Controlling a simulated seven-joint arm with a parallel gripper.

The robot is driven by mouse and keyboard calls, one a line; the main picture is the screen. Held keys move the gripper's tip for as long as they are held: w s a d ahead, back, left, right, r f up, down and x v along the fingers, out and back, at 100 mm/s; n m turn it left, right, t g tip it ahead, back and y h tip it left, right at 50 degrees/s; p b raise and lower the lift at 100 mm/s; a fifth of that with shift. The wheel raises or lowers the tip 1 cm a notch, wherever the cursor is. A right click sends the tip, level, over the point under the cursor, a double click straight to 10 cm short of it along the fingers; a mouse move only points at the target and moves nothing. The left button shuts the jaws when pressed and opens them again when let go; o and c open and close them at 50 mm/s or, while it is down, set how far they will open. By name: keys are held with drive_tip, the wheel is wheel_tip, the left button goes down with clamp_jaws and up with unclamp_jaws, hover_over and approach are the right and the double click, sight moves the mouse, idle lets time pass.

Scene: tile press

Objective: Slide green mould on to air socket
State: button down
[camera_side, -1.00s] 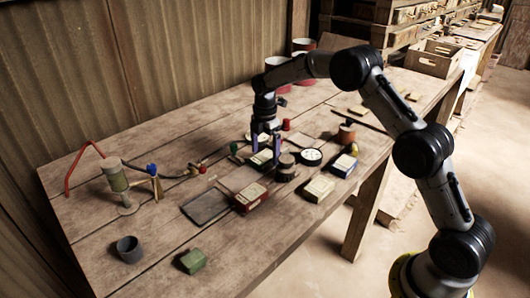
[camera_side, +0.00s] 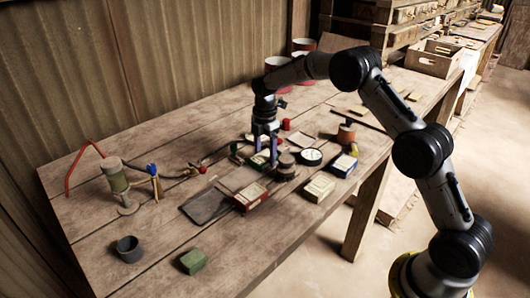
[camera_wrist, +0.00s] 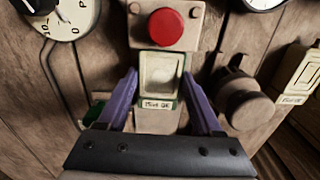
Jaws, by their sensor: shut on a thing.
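The green mould (camera_wrist: 161,74), a cream-faced block with a green edge and a small label, lies between my gripper's (camera_wrist: 160,80) two purple fingers in the wrist view. The fingers are shut on its sides. In the side view my gripper (camera_side: 265,150) points down at the table among the small boxes, and the mould (camera_side: 259,160) is partly hidden by the fingers. I cannot clearly pick out the air socket in either view.
A red button (camera_wrist: 165,27) on a beige box stands just beyond the mould. A dark round knob (camera_wrist: 247,104) is close on the right. A red box (camera_side: 251,197), yellow box (camera_side: 319,187) and round gauge (camera_side: 311,157) stand nearby. The table's front left has free room.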

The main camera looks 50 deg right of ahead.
sight(265, 155)
unclamp_jaws()
drive_tip(key=shift+r, duration=0.15)
wheel_tip(265, 155, up, 14)
drive_tip(key=shift+f, duration=0.2)
idle(0.4)
